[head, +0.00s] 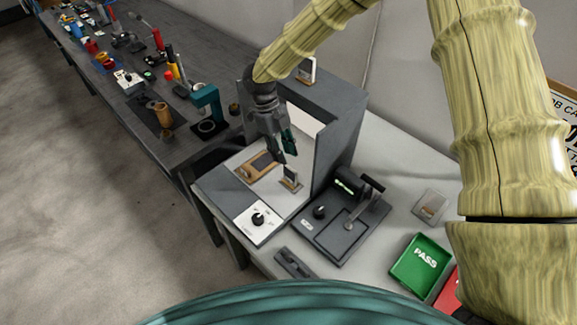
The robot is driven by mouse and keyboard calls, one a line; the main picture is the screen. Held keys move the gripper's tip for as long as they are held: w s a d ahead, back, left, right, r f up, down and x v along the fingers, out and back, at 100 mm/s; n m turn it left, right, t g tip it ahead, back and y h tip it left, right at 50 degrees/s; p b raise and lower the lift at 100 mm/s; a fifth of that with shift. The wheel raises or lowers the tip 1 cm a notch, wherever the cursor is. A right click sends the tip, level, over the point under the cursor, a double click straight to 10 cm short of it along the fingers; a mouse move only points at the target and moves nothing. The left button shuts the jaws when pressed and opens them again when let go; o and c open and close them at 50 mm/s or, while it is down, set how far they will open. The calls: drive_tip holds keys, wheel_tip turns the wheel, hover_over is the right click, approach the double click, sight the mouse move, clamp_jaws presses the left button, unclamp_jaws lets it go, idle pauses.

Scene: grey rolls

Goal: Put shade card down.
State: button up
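My gripper (283,152) points down in front of the grey viewing booth (342,125). Its two dark fingers look parted, with nothing visible between them. Just below the fingertips, a small grey card (291,173) stands upright in a wooden holder (290,185) on the booth's pale floor. To its left lies a wooden tray (243,174) with a dark grey piece (262,161) in it. Another small framed card (306,71) stands on the booth's top. I cannot tell which of these is the shade card. The gripper hides part of the booth's inside.
A dial panel (259,219) is at the booth's front. Right of it are a dark device with a lever (343,222), a small plate (430,206) and a green PASS tray (421,264). A long dark bench (188,50) full of tools runs to the upper left.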

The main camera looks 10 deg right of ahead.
drive_tip(key=shift+b+v, duration=0.35)
drive_tip(key=shift+v, duration=1.55)
